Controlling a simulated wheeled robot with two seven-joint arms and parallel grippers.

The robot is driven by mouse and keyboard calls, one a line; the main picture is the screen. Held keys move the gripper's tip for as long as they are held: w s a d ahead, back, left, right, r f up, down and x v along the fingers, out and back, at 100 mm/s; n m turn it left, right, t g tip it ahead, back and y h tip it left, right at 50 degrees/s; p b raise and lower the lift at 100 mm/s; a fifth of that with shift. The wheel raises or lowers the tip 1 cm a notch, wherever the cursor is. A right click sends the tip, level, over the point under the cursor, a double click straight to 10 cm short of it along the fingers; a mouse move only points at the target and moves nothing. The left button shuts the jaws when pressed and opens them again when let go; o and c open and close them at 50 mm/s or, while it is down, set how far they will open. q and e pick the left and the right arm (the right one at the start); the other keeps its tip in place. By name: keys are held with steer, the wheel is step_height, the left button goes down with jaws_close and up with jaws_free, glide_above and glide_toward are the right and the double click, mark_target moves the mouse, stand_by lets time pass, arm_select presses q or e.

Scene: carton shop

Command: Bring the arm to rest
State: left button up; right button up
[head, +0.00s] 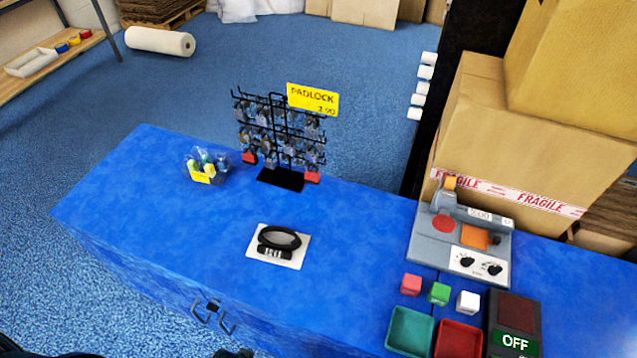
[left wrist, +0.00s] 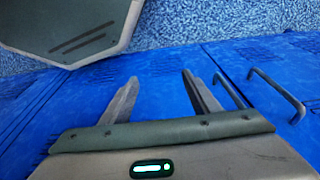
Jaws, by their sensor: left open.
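In the left wrist view my left gripper (left wrist: 162,88) is open. Its two grey fingers stand well apart with nothing between them. Beyond them is the blue front of the counter, with dark bar handles (left wrist: 277,95) just right of the fingers. In the head view only small dark parts show at the bottom left edge, and I cannot tell if they belong to my left arm. My right gripper is in neither view.
Cartons (head: 520,140) stand behind right. The counter's left front is clear.

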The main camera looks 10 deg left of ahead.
arm_select(q)
steer(key=s+a+f+g, duration=0.1)
steer(key=s+a+f, duration=0.2)
steer(key=s+f, duration=1.6)
step_height(320, 180, down, 2)
steer(key=shift+s+a+f+g, duration=0.1)
steer(key=shift+s+a+g, duration=0.1)
steer(key=shift+g, duration=0.1)
stand_by(1.8)
steer(key=shift+a, duration=0.1)
steer(key=shift+c, duration=1.1)
steer(key=shift+a, duration=0.1)
